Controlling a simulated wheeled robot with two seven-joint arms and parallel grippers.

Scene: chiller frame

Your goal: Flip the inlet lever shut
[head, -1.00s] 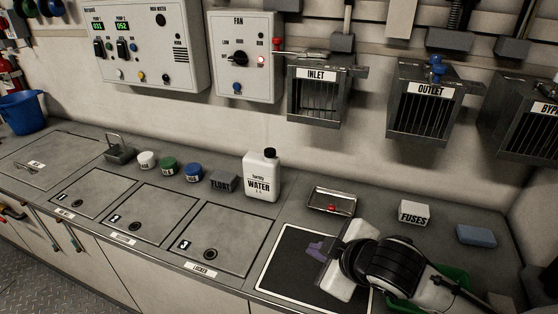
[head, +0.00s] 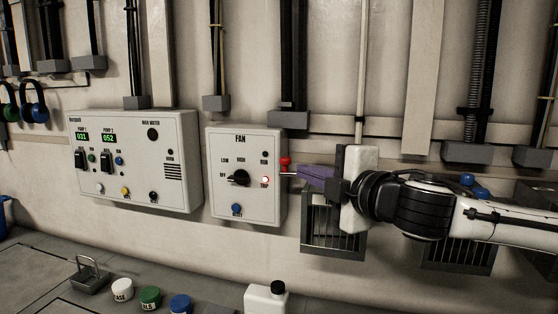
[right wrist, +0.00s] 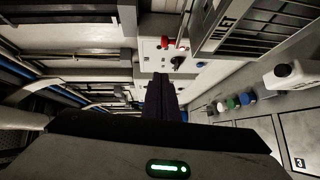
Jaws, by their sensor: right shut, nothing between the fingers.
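The inlet lever's red knob (head: 285,160) sits at the left of the inlet box, beside the fan panel's right edge. The knob also shows in the right wrist view (right wrist: 166,43). The inlet box (head: 333,240) is a grey grilled housing on the wall; my right gripper and arm hide its top and label, along with most of the lever rod. My right gripper (head: 300,174) is shut and empty, with its dark purple fingers pointing left, close to the knob. I cannot tell whether they touch the lever. My left gripper is out of view.
The fan panel (head: 243,195) stands just left of the fingertips. The outlet box (head: 455,255) is partly behind my right arm. The water bottle (head: 265,298) and several jars stand on the counter below. Open air lies between the counter and my arm.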

